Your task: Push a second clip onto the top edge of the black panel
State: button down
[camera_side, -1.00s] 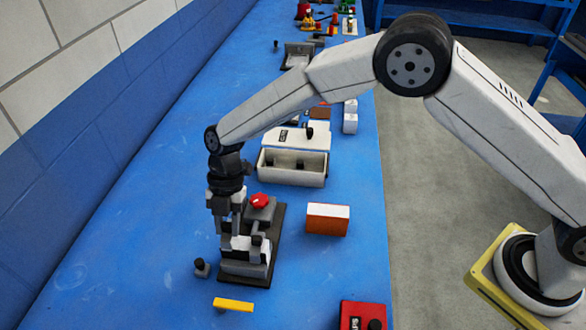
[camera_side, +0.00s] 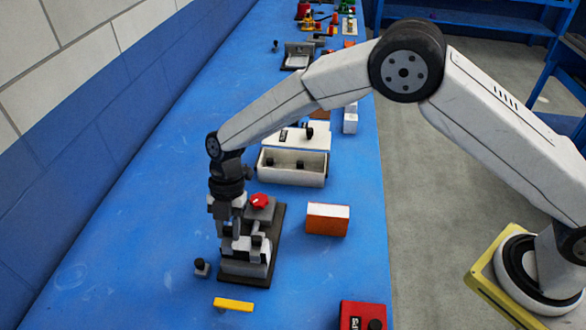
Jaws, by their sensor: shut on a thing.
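My gripper (camera_side: 232,236) points down over the left side of a fixture with a dark base plate (camera_side: 276,246). It is shut on a small piece that appears to be a clip; the fingers and fixture parts hide most of it. The fixture carries grey and white blocks and a red knob (camera_side: 259,201) at its back. The black panel cannot be told apart from the other dark parts here. I cannot tell whether the held clip touches the panel's top edge, and no other clip on it can be made out.
A small black-topped peg (camera_side: 201,267) stands close left of the fixture, and a yellow bar (camera_side: 233,305) lies in front. An orange and white box (camera_side: 327,219) is to the right. A white open bin (camera_side: 292,176) stands behind. A red box (camera_side: 363,315) is at front right.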

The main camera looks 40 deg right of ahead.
aim_at(229, 227)
jog(key=shift+f, duration=0.85)
dwell(1.3)
jog(key=shift+c, duration=0.3)
grip_release()
jog(key=shift+r, duration=0.1)
dwell(0.4)
jog(key=shift+r, duration=3.65)
jog(key=shift+d, duration=0.1)
